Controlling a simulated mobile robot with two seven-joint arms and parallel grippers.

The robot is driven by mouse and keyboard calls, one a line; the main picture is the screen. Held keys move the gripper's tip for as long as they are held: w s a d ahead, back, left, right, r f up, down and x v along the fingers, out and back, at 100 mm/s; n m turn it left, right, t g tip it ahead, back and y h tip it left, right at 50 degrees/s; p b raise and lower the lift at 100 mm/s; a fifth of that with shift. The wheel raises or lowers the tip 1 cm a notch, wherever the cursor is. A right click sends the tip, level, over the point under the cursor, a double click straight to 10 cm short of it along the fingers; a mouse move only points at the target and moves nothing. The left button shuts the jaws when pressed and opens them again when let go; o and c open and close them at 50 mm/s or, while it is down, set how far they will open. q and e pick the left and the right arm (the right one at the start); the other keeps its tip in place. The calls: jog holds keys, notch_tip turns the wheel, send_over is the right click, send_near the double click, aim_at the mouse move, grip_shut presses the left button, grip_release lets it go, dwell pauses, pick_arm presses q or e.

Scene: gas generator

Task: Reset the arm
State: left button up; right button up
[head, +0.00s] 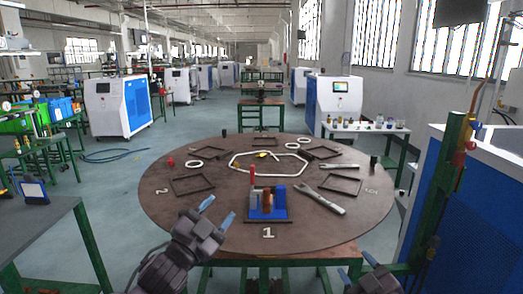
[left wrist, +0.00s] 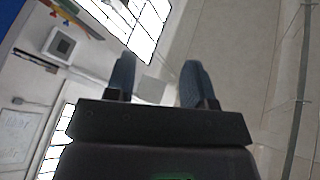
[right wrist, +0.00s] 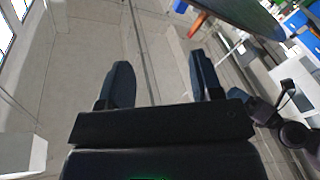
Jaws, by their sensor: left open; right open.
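My left gripper (head: 217,212) is raised in front of the near left part of the round table, its blue-tipped fingers apart and empty. In the left wrist view the fingers (left wrist: 157,78) stand apart with only wall, windows and ceiling behind them. My right gripper (head: 356,268) is low at the bottom edge of the head view, right of the table's front, and mostly cut off. In the right wrist view its fingers (right wrist: 160,78) are apart with nothing between them and bare floor beyond.
The round brown table (head: 200,225) holds a blue-based fixture (head: 267,205) near the number 1, a wrench (head: 320,200), dark square frames and white rings. A blue-sided cabinet with a green post (head: 448,185) stands close on the right. A grey table (head: 35,228) stands at left.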

pick_arm(q)
jog(key=s+a+f+n+g+y, duration=0.1)
jog(key=s+a+f+n+y, duration=0.4)
jog(key=f, duration=0.6)
jog(key=s+a+f+n+g+y, duration=0.2)
jog(key=s+a+f+n, duration=0.35)
jog(key=f, duration=0.55)
jog(key=s+a+f+n+g+y, duration=0.1)
jog(key=s+a+f+g, duration=0.1)
jog(key=s+f, duration=0.5)
jog(key=s+a+f+n+g+y, duration=0.1)
jog(key=s+a+f, duration=0.4)
jog(key=s, duration=0.8)
notch_tip(320, 180, down, 3)
jog(key=shift+a+r+g+y, duration=0.2)
jog(key=shift+a+g+y, duration=0.05)
jog(key=shift+g+y, duration=0.4)
pick_arm(e)
jog(key=s+d+f+m+g+h, duration=0.2)
jog(key=s+d+f+m+g, duration=0.1)
jog(key=s+f, duration=0.9)
jog(key=s+d+f+m+g+h, duration=0.3)
jog(key=s+f+m, duration=0.2)
jog(key=s+f, duration=0.7)
jog(key=shift+s+m+g, duration=0.3)
jog(key=shift+s+m, duration=0.1)
jog(key=shift+s, duration=0.75)
jog(key=shift+f, duration=0.1)
